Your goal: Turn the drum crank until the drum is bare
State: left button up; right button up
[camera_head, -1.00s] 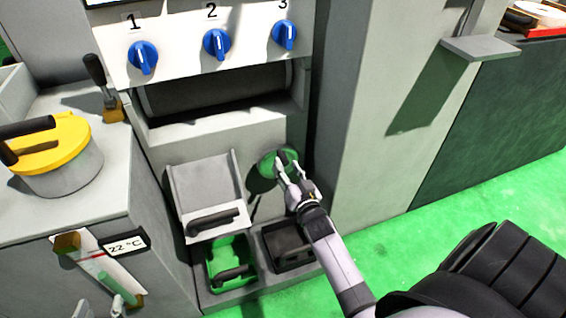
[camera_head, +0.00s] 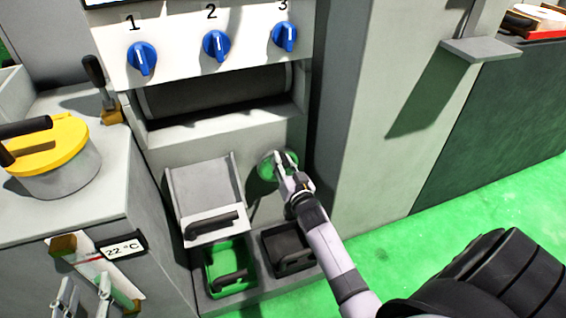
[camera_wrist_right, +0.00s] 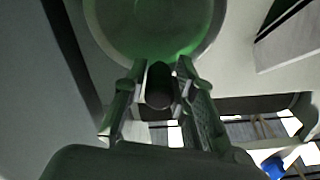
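The drum (camera_head: 215,94) is a dark grey roller in the slot below the numbered blue knobs. It looks plain dark; its shaded parts are hard to judge. The drum crank (camera_head: 267,168) is a green disc with a black handle, low on the machine's front. My right gripper (camera_head: 284,166) is at the disc. In the right wrist view the black crank handle (camera_wrist_right: 159,86) sits between its two fingers (camera_wrist_right: 160,75), which close around it. The green disc (camera_wrist_right: 155,25) fills the top of that view. My left gripper (camera_head: 85,297) is at the lower left, fingers apart and empty.
A grey sloped cover with a black handle (camera_head: 205,190) sits left of the crank. Below are a green bin (camera_head: 208,275) and a black bin (camera_head: 268,240). A yellow-lidded pot (camera_head: 60,170) stands on the left cabinet. A grey column stands right of the crank.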

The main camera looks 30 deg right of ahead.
grip_shut()
dwell(0.5)
